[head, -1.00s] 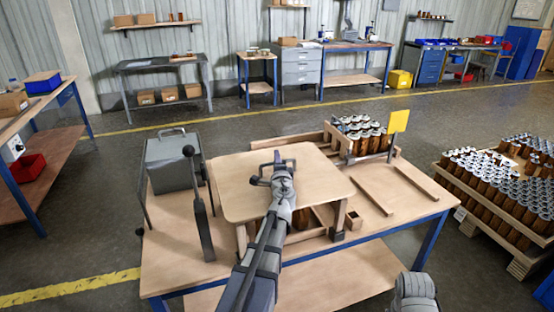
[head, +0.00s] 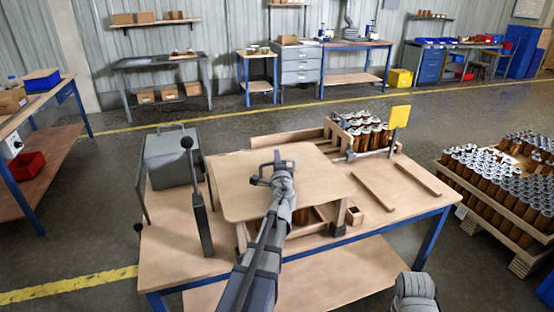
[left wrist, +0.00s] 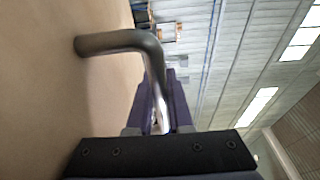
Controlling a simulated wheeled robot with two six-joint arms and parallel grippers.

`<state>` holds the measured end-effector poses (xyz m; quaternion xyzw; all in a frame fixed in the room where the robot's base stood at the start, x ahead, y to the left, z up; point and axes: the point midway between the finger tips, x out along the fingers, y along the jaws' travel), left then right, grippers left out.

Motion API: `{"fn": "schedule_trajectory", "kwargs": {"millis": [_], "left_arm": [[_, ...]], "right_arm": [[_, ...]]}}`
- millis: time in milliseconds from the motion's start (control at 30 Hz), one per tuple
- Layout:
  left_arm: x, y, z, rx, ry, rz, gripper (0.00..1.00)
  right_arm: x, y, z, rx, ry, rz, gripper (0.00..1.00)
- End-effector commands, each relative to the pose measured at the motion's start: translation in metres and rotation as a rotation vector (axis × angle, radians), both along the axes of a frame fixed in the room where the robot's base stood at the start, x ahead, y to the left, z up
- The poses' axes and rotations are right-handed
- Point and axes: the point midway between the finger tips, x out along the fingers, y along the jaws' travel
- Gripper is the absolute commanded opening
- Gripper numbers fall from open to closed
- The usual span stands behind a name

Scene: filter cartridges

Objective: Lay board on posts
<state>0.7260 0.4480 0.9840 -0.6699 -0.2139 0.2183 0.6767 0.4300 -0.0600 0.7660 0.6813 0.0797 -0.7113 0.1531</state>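The board (head: 245,196) is a pale wooden panel with rounded corners. It lies about level over the wooden posts (head: 340,214) on the workbench. I cannot tell whether its underside touches every post, since it hides their tops. My left gripper (head: 277,166) is over the middle of the board, shut on its metal handle (left wrist: 125,42). In the left wrist view the bent bar runs between the dark fingers (left wrist: 162,105), with the board's face along the left.
On the workbench (head: 190,262), a grey box press with a lever (head: 172,160) stands left of the board. A rack of cartridges (head: 365,133) and a yellow sign (head: 400,116) stand behind right. Wooden strips (head: 372,192) lie right. A crate of cartridges (head: 500,190) stands farther right.

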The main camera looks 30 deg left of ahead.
Motion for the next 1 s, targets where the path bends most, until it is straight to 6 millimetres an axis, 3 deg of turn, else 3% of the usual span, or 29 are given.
{"fn": "schedule_trajectory", "kwargs": {"millis": [33,300,667,1000], "left_arm": [[0.000,0.000,0.001,0.000,0.000,0.000,0.25],[0.000,0.000,0.001,-0.001,-0.001,0.000,0.52],[-0.005,-0.003,0.000,-0.002,0.000,0.000,0.52],[-0.045,-0.031,0.001,-0.001,-0.001,-0.001,0.52]], "right_arm": [[0.000,0.000,0.001,0.000,0.000,0.000,0.50],[0.000,0.000,0.001,0.000,0.000,0.000,0.50],[0.000,0.000,0.000,0.000,0.000,0.000,0.50],[0.000,0.000,0.001,0.000,0.000,0.000,0.50]]}}
